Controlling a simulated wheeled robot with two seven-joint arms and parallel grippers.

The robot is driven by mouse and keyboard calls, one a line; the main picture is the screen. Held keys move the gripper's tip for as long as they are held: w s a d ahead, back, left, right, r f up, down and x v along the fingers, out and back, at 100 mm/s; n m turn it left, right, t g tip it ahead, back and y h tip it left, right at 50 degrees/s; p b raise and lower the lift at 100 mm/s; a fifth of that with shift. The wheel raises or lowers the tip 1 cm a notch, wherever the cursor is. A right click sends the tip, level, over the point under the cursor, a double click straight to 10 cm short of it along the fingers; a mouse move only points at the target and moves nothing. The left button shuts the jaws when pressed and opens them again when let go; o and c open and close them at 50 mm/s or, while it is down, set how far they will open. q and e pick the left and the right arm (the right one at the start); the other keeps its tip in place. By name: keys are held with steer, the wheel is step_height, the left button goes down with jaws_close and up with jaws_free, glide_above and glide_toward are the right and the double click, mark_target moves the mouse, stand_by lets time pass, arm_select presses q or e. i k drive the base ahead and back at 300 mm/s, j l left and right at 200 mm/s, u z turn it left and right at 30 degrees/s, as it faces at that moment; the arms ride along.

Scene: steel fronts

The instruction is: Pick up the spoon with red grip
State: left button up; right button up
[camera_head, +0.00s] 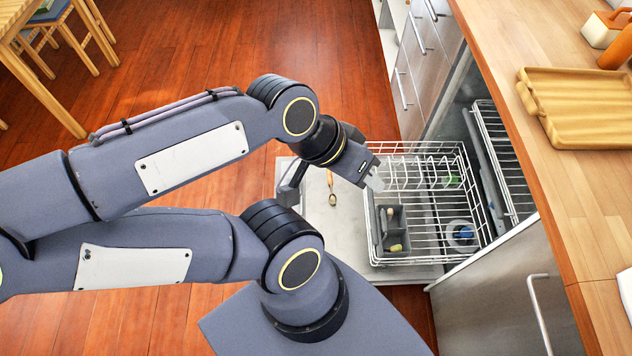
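A spoon (332,198) with an orange-tan grip lies on the pale inner face of the open dishwasher door, left of the lower rack; I cannot tell clearly whether its grip is red. My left gripper (333,184) is above the door, its fingers spread wide on either side of the spoon in the picture. It looks open and empty, and I cannot tell its height above the spoon. My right gripper is not in view.
The pulled-out lower rack (415,180) holds a grey cutlery basket (391,229) with small items and a blue-and-white round item (461,233). The wooden counter (570,200) with a tan tray (578,105) borders the right. Red wooden floor lies behind.

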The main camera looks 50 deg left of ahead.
mark_target(333, 199)
steer(key=u, duration=1.6)
